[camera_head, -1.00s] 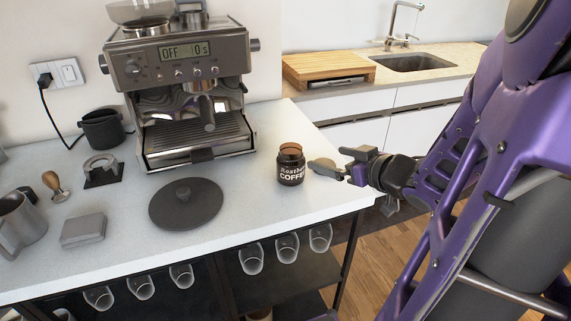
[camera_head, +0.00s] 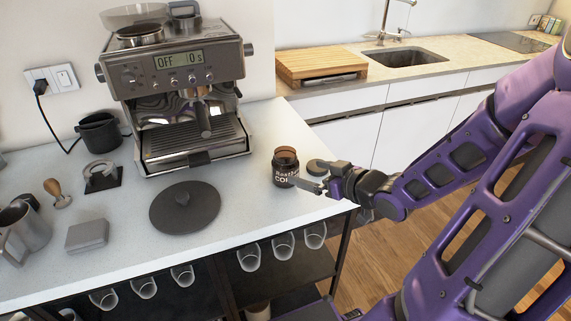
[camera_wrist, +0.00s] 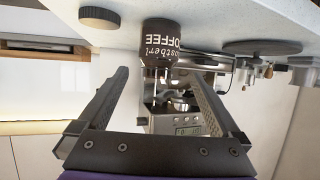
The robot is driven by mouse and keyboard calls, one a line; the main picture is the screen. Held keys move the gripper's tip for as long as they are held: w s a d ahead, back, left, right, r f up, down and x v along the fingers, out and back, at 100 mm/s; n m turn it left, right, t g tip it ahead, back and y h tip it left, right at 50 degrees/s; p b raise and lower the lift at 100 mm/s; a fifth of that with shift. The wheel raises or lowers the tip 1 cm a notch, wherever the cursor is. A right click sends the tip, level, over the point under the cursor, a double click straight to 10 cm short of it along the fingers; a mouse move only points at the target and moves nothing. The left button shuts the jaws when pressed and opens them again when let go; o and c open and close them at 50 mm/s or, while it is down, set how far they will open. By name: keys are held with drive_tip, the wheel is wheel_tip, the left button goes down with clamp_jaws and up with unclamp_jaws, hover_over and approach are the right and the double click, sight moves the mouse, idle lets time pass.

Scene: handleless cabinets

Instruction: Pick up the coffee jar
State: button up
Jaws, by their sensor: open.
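The coffee jar (camera_head: 285,167) is a small dark brown jar with white lettering and an open top. It stands upright near the right end of the white counter. In the wrist view the jar (camera_wrist: 161,42) appears upside down, ahead of the fingers and roughly between their lines. My gripper (camera_head: 318,178) is at the jar's right side, and one finger overlaps the jar's lower right in the head view. In the wrist view my gripper (camera_wrist: 160,82) is open and empty, its two fingers spread wide. I cannot tell whether a finger touches the jar.
A round dark lid (camera_head: 318,167) lies right of the jar, partly behind my gripper. The coffee machine (camera_head: 180,90) stands behind left. A flat dark disc with a knob (camera_head: 185,207) lies left. Glasses (camera_head: 283,246) hang below the counter edge. Counter between disc and jar is clear.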

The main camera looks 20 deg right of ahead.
sight(293, 169)
drive_tip(key=b+x, duration=0.3)
drive_tip(key=x, duration=0.5)
drive_tip(key=shift+w+a+f, duration=0.1)
drive_tip(key=shift+w+f, duration=0.15)
drive_tip(key=shift+f, duration=0.1)
drive_tip(key=b+x, duration=0.2)
drive_tip(key=x, duration=0.2)
drive_tip(key=shift+w+f+b, duration=0.15)
drive_tip(key=shift+f+b, duration=0.05)
drive_tip(key=shift+b, duration=0.2)
drive_tip(key=shift+w+f, duration=0.1)
drive_tip(key=shift+w, duration=0.35)
drive_tip(key=c, duration=1.5)
